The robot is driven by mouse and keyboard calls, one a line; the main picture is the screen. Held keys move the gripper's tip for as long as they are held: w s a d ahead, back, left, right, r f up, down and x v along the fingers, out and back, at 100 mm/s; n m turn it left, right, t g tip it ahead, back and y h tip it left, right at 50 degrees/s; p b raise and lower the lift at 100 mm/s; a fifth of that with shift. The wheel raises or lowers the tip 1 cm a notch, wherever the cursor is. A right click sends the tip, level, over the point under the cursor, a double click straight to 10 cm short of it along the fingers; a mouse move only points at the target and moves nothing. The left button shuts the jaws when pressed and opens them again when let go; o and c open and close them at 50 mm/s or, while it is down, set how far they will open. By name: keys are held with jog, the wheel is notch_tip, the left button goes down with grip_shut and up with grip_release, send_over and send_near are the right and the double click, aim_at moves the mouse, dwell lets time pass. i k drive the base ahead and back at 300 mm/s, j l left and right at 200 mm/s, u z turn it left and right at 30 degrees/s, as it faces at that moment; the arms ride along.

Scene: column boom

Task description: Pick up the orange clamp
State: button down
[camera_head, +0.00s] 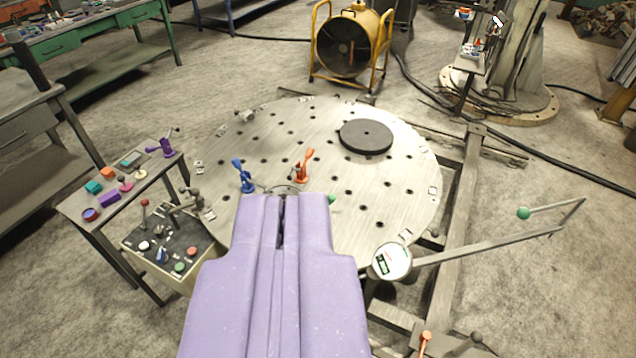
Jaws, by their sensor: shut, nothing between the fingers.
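The orange clamp (303,168) stands upright on the round metal table (400,190), near its middle, with its handle tilted up to the right. My purple gripper (284,200) reaches in from the bottom of the view, and its tip is just below and slightly left of the orange clamp in the picture. The gripper is shut with nothing in it. It appears apart from the clamp, but the height between them is hard to tell. The gripper hides the near part of the table.
A blue clamp (243,176) stands left of the orange one. A dark disc (366,137) lies behind to the right. A control box (165,245) and a side table (75,208) with small parts stand left. A round gauge (391,262) with a long bar is at right.

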aim_at(301, 177)
jog(key=i+j+z, duration=0.3)
jog(key=i+j, duration=0.45)
jog(key=i, duration=0.35)
jog(key=i+j+z, duration=0.35)
jog(key=i+j, duration=0.65)
